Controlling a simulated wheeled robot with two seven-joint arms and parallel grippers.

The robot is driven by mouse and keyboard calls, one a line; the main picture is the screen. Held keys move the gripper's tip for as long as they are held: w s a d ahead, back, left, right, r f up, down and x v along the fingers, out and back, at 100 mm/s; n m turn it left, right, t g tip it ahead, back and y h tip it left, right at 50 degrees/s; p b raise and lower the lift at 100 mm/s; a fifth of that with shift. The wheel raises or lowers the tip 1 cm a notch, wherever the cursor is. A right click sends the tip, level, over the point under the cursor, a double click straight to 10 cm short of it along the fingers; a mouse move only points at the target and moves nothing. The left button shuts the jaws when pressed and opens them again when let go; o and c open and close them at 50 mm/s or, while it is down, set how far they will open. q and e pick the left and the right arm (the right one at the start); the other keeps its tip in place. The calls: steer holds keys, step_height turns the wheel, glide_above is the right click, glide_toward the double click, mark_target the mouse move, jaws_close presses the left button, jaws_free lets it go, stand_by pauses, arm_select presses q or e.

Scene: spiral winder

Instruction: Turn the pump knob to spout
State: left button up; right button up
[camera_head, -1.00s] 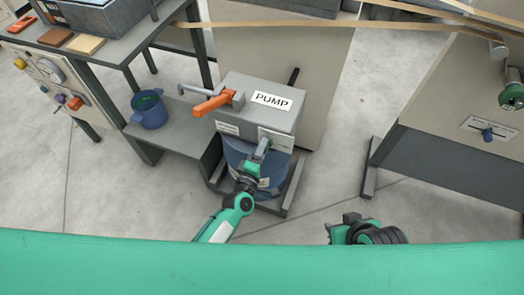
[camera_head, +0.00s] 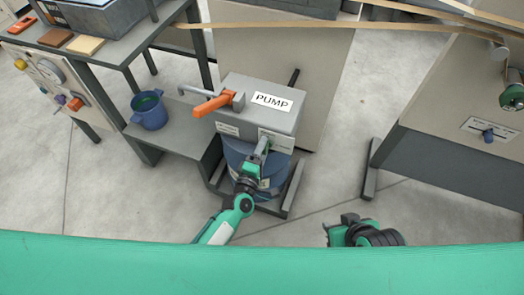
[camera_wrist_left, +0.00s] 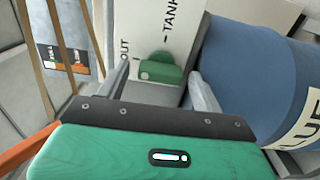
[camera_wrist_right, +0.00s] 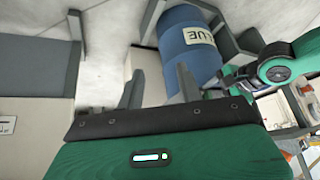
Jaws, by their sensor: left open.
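The grey pump box (camera_head: 258,112), labelled PUMP, sits over a blue drum (camera_head: 236,158). In the left wrist view a green knob (camera_wrist_left: 160,70) sits on a pale plate (camera_wrist_left: 165,22) with TANK and a partly hidden word ending in OUT. My left gripper (camera_head: 262,146) is at the front of the pump box. It is open, and in the left wrist view (camera_wrist_left: 158,88) the knob shows between its fingers; I cannot tell whether they touch it. The knob is hidden in the head view. My right gripper (camera_head: 350,220) is open and empty, apart from the pump.
An orange lever (camera_head: 213,104) sits on top of the pump box. A blue bucket (camera_head: 149,112) stands on a low shelf (camera_head: 185,130) to the left. A machine panel with a blue knob (camera_head: 488,135) is at the right. The floor between pump and panel is clear.

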arm_select(q)
steer(key=v, duration=1.4)
steer(key=shift+p, duration=0.35)
arm_select(e)
steer(key=shift+s+d+r+g+h, duration=0.35)
steer(key=shift+s+d+g, duration=0.25)
steer(key=shift+d, duration=0.15)
arm_select(q)
steer(key=shift+w+d, duration=0.1)
arm_select(e)
steer(key=shift+a, duration=0.1)
arm_select(q)
steer(key=shift+r, duration=0.1)
